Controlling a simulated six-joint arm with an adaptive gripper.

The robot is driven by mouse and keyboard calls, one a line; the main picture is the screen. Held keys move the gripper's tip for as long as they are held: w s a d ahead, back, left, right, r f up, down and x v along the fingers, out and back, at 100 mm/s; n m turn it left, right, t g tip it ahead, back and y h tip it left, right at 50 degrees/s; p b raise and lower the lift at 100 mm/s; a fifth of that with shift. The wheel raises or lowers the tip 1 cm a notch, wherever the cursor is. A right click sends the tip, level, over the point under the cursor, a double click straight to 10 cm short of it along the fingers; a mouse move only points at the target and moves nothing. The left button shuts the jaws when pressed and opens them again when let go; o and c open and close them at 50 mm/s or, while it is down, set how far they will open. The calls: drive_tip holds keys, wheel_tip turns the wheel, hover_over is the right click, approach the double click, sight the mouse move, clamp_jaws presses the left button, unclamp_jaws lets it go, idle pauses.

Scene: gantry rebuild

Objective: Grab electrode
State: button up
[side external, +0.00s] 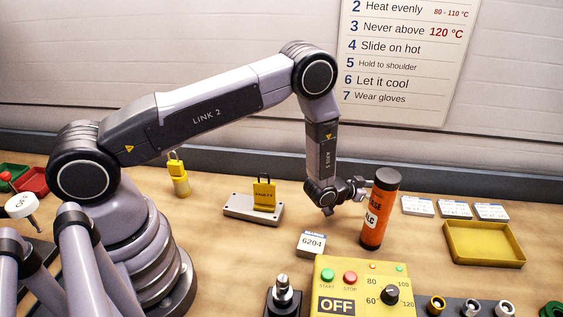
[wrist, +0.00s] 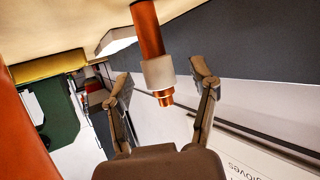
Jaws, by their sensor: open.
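The likely electrode (wrist: 150,35) is a copper-coloured rod with a pale collar and a stepped copper tip, in the wrist view. It comes in from the top edge, and its collar and tip lie between my two fingers, with a gap on each side. My gripper (wrist: 162,85) is open, with nothing held. In the side view my gripper (side external: 360,187) points right, close to the upper part of an orange canister (side external: 373,222) with a dark cap. I cannot make out the copper rod there. The canister hides part of the fingers.
A yellow tray (side external: 484,243) and several white labels (side external: 417,207) lie to the right. A 6204 block (side external: 311,243) and a yellow control box (side external: 340,268) stand in front. A grey plate with a yellow tag (side external: 264,194) is left of my gripper. A large orange surface (wrist: 25,125) fills the wrist view's left edge.

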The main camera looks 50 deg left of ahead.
drive_tip(key=shift+w+f, duration=0.15)
drive_tip(key=shift+w, duration=0.15)
drive_tip(key=shift+c, duration=0.3)
clamp_jaws()
drive_tip(key=shift+r, duration=0.2)
